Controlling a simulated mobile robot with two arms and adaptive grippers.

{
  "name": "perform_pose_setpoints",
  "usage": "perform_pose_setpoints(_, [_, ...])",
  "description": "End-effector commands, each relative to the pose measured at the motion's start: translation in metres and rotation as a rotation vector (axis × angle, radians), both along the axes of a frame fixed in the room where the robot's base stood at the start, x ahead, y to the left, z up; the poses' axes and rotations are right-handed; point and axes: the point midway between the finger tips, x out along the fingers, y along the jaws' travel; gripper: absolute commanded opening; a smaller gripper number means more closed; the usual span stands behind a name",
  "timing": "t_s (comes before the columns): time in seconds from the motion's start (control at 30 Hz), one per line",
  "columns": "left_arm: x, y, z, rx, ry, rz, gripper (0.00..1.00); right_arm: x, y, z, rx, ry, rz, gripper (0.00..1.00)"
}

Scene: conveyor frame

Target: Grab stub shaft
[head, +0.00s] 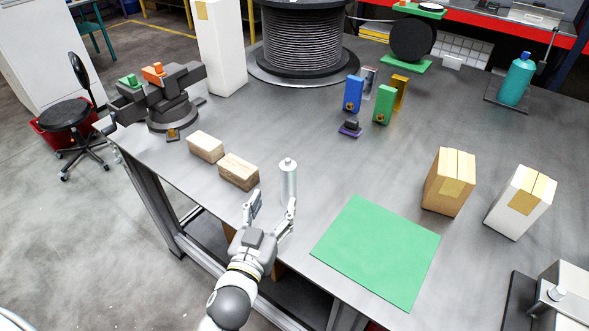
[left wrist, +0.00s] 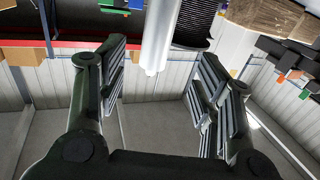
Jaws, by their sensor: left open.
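The stub shaft (head: 288,181), a silver-grey cylinder with a small knob on top, stands upright on the grey table (head: 330,150). My left gripper (head: 271,204) is open and empty at the table's near edge, just short of the shaft. Its right finger overlaps the foot of the shaft in the head view, so contact there cannot be told. In the left wrist view the shaft (left wrist: 158,38) shows at the top, between the two spread fingers (left wrist: 158,72) and apart from both. My right gripper is not in view.
Two wooden blocks (head: 238,171) lie left of the shaft. A green mat (head: 377,251) lies to its right, with a tan box (head: 449,182) and a white box (head: 520,203) beyond. Blue and green holders (head: 383,104) stand farther back.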

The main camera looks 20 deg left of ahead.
Motion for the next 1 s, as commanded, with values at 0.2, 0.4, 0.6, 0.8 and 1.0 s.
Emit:
perform_pose_setpoints(0.2, [0.025, 0.000, 0.003, 0.002, -0.001, 0.000, 0.59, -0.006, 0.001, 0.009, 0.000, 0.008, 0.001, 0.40])
perform_pose_setpoints(0.4, [0.049, -0.001, 0.001, 0.002, -0.001, 0.000, 0.59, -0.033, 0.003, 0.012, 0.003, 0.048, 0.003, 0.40])
perform_pose_setpoints(0.6, [0.059, -0.001, 0.001, 0.001, 0.000, 0.000, 0.59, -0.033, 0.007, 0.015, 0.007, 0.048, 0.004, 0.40])
perform_pose_setpoints(0.8, [0.082, -0.004, 0.002, 0.001, 0.000, 0.000, 0.59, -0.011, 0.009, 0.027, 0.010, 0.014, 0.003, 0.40])
perform_pose_setpoints(1.0, [0.103, -0.005, -0.001, 0.001, 0.000, 0.000, 0.59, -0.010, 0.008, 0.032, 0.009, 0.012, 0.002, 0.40])
